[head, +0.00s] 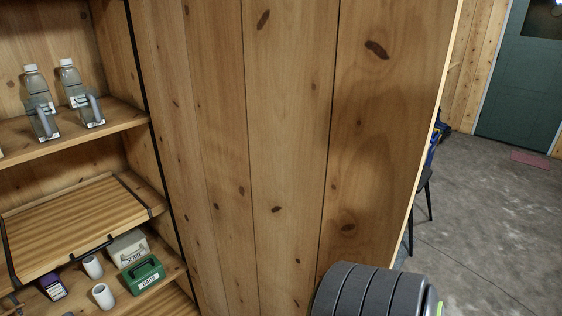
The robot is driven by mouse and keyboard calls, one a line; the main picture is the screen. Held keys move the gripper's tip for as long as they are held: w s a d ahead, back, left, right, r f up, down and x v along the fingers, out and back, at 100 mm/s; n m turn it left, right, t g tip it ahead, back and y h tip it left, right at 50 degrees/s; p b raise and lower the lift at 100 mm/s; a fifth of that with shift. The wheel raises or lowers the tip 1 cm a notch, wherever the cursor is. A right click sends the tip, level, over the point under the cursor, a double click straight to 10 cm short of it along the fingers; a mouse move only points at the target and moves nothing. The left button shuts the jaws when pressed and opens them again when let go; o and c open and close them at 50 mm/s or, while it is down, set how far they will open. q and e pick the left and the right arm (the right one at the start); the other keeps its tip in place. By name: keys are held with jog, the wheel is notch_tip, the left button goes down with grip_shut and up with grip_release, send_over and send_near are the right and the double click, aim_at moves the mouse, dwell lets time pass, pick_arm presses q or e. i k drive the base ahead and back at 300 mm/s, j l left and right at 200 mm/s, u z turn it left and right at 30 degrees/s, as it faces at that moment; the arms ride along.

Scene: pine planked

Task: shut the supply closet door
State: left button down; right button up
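The supply closet door (290,150) is a tall panel of knotty pine planks that fills the middle of the head view. It stands open. A dark vertical gap runs along its left side, beside the closet shelves (85,139). Its pale outer edge (436,125) is at the right. The top and bottom of the door are out of frame, and I see no handle on it. Neither of my grippers is in view.
The closet shelves hold two clear bottles (41,105), a green box (142,274), a pale box (128,248) and white cups (103,296). Right of the door, a dark chair (421,190) stands partly hidden. Grey floor (480,215) lies open toward a green door (522,75).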

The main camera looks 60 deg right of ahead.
aim_at(293, 138)
jog(key=k+l, duration=0.15)
jog(key=l, duration=0.25)
jog(key=k+l, duration=0.15)
jog(key=l, duration=0.25)
jog(key=k+l, duration=0.2)
jog(key=l, duration=0.2)
jog(key=k+l, duration=0.15)
jog(key=l, duration=0.25)
jog(key=k+l, duration=0.15)
jog(key=l, duration=0.25)
jog(key=k+l, duration=0.15)
jog(key=l, duration=0.25)
jog(key=k+l, duration=0.2)
jog(key=l, duration=0.2)
